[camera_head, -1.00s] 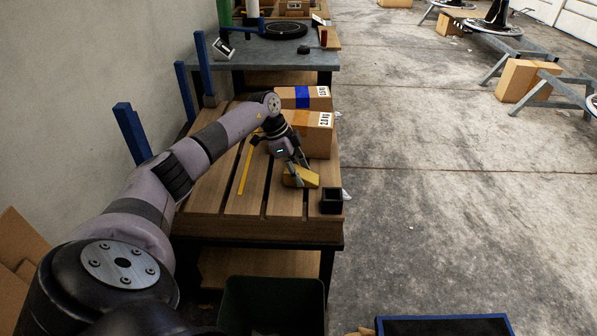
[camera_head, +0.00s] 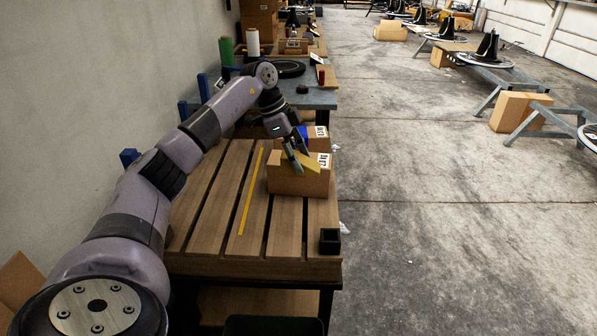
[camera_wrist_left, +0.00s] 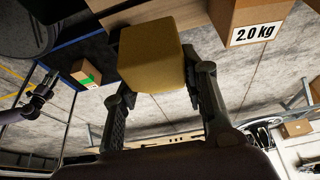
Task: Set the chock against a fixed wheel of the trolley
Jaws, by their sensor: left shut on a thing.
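My left gripper (camera_head: 293,156) is shut on the yellow chock (camera_head: 312,163) and holds it up in front of the labelled cardboard boxes at the workbench's right side. In the left wrist view the chock (camera_wrist_left: 150,62) is a yellow block between the two fingers, one on each side. A dark arm end (camera_wrist_left: 44,90) at the left of that view may be my right gripper; its jaws are too small to read. I cannot make out the trolley or its wheels for certain.
A cardboard box (camera_head: 298,184) stands on the slatted wooden bench (camera_head: 215,200), with another behind it. A small black open box (camera_head: 330,240) is at the bench's front right corner. Metal stands are farther right.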

